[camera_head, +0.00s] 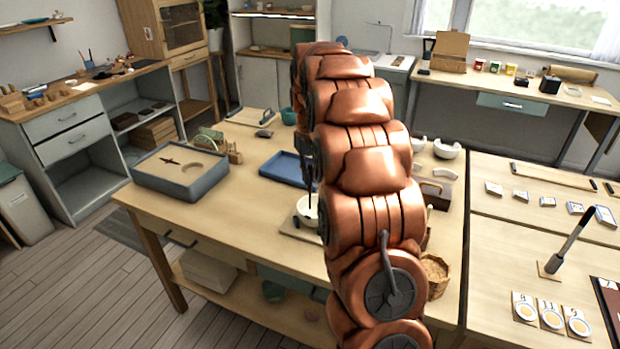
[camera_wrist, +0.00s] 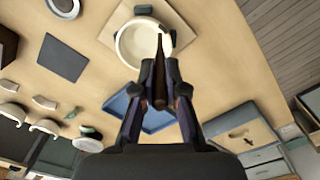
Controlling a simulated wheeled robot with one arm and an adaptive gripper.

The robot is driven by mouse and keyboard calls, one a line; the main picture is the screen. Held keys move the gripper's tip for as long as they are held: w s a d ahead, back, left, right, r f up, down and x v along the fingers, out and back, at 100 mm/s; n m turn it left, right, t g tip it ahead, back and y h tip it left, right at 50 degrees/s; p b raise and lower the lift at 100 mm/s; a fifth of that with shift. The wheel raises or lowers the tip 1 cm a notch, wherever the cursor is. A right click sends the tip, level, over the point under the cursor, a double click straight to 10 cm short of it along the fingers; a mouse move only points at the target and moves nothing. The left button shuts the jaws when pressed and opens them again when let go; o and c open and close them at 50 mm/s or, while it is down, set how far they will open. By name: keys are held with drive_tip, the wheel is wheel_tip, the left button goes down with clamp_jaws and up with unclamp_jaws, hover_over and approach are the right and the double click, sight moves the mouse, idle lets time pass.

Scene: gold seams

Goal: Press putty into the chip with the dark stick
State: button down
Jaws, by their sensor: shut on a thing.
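My gripper (camera_wrist: 160,92) is shut on a dark brown pointed stick (camera_wrist: 160,62) in the wrist view. The stick's tip lies over the white bowl (camera_wrist: 122,42) in that view; I cannot tell whether it touches. The bowl sits on a square pale board (camera_wrist: 186,32). In the head view the bowl (camera_head: 308,212) is partly hidden by my copper arm, which also hides most of my gripper.
A blue tray (camera_head: 284,169) lies beside the bowl. A grey box with a sand-coloured top (camera_head: 152,182) stands at the table's left. White pottery pieces (camera_head: 447,148) lie right of my arm. A dark flat slab (camera_wrist: 62,58) lies left of the bowl in the wrist view.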

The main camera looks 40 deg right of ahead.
sight(310, 164)
drive_tip(key=shift+r+p, duration=0.7)
drive_tip(key=shift+r, duration=2.05)
drive_tip(key=shift+a, duration=0.1)
